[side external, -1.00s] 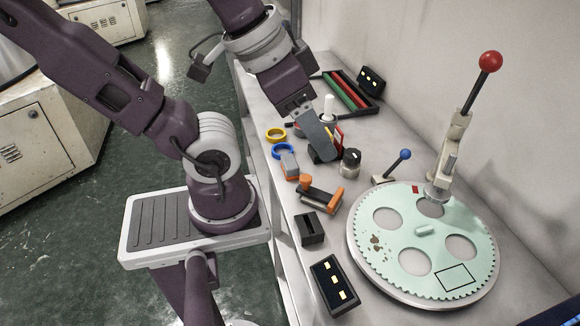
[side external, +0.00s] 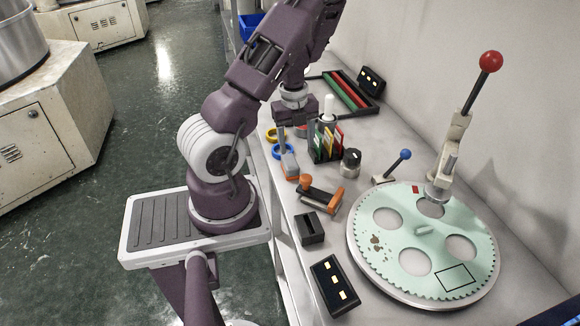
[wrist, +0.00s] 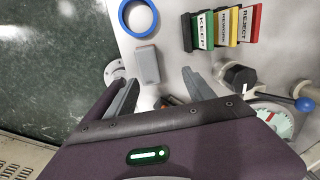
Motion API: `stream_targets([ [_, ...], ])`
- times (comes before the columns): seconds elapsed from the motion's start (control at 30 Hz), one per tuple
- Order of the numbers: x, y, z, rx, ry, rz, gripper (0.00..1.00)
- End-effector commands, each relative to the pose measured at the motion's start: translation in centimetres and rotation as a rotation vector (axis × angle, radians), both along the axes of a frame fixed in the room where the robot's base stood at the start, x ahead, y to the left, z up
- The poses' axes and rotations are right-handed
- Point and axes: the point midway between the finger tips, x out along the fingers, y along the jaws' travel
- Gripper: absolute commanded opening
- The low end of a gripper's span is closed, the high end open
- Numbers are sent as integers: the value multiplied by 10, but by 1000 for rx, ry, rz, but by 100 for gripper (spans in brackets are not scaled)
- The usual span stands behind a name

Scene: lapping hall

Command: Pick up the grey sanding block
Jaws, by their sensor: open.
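The grey sanding block (side external: 290,166) lies on the bench, left of the orange-handled tool; it has a light grey body and an orange-brown end. In the wrist view the grey block (wrist: 147,63) is fully visible, ahead of my fingertips and nearer the left finger. My gripper (wrist: 160,77) is open and empty, its two grey fingers spread apart. In the side view my gripper (side external: 284,146) points down by the block, with one finger seen close to it. I cannot tell whether they touch.
A blue ring (wrist: 138,16) lies near the block. The labelled card rack (wrist: 222,30) stands to its right, with a black-capped jar (side external: 350,161) beyond. The bench edge is close on the left.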

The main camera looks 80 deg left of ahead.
Motion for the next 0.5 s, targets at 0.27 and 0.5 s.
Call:
stream_targets([
  [0.27, -20, 2, -37, -47, 76, -47, 62],
  [0.5, -17, 9, -77, -46, 73, -46, 62],
])
